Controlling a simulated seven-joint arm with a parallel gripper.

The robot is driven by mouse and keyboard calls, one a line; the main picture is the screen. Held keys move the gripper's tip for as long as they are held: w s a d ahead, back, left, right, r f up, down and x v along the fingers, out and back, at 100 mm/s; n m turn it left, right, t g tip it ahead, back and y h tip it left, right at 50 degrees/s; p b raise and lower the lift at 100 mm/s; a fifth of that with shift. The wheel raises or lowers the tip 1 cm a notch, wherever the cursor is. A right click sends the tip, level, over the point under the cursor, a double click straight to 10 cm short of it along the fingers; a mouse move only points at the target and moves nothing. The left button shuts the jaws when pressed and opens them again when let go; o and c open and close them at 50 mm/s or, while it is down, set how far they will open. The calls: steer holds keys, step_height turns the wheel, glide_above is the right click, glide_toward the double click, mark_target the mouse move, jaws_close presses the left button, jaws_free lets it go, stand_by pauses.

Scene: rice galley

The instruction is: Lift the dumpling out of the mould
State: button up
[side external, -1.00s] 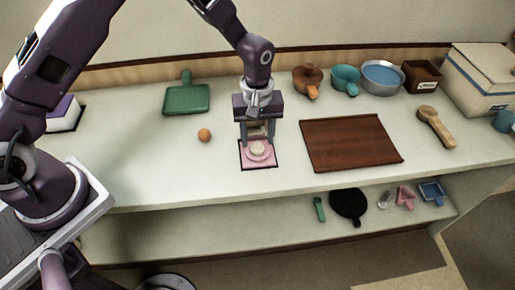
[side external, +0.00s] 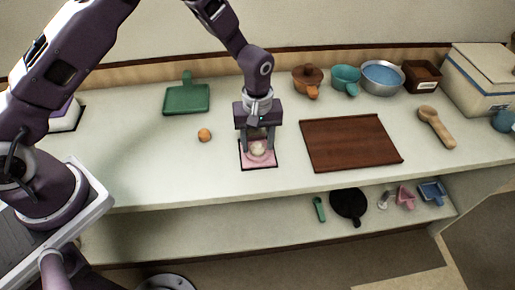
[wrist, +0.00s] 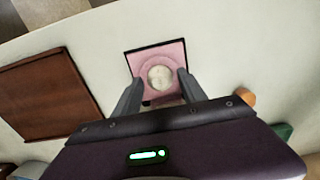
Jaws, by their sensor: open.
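The pink square mould (side external: 260,163) lies on the counter left of the brown board, with a dark edge around it. The pale round dumpling (side external: 257,149) sits in its middle; in the wrist view the dumpling (wrist: 160,77) shows inside the round pink recess of the mould (wrist: 139,62). My gripper (side external: 258,149) points down over the mould, its fingers open on either side of the dumpling. In the wrist view my gripper (wrist: 156,84) shows a gap between each fingertip and the dumpling. Whether the fingertips touch the mould I cannot tell.
A brown board (side external: 350,143) lies right of the mould. A small orange ball (side external: 204,135) and a green pan (side external: 187,97) are to the left. Pots, a blue-filled bowl (side external: 382,77) and a wooden spoon (side external: 436,126) stand further right. The counter's front edge is close to the mould.

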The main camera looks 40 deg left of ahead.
mark_target(257, 145)
jaws_close()
steer(key=shift+r, duration=0.15)
steer(key=shift+r, duration=0.9)
steer(key=shift+r, duration=0.1)
steer(key=shift+r, duration=2.4)
